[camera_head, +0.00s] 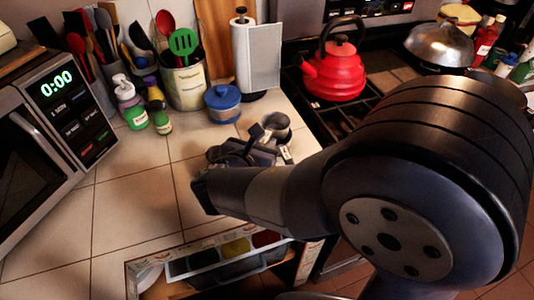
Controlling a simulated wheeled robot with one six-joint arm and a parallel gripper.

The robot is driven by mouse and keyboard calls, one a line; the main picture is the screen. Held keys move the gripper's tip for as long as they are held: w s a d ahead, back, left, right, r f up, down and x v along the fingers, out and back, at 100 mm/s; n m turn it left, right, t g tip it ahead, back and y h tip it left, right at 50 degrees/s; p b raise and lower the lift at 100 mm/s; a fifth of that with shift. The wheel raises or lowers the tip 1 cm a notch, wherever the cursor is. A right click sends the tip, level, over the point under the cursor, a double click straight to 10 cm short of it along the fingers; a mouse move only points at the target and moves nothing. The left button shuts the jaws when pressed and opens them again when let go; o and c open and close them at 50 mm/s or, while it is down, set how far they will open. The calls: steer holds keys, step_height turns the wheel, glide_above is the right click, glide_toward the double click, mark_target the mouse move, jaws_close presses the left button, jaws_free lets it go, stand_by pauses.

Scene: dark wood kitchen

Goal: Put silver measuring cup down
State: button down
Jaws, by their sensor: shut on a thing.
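The silver measuring cup (278,121) shows just beyond my gripper (268,137), over the tiled counter (130,205). Its round rim faces up. My gripper is shut on it, and the fingers hide part of the cup. I cannot tell whether its base touches the tiles.
A blue lidded pot (222,105), a paper towel roll (258,60) and a utensil crock (185,85) stand behind. A red kettle (334,75) is on the stove to the right. An open drawer (225,262) is below the counter. The tiles left of my gripper are clear.

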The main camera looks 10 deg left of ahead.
steer(key=shift+f, duration=2.1)
steer(key=shift+f+b, duration=0.1)
steer(key=shift+b, duration=0.25)
steer(key=c, duration=1.5)
jaws_free()
steer(key=shift+c, duration=0.2)
steer(key=shift+s+a, duration=0.1)
steer(key=v, duration=1.2)
steer(key=shift+w, duration=0.2)
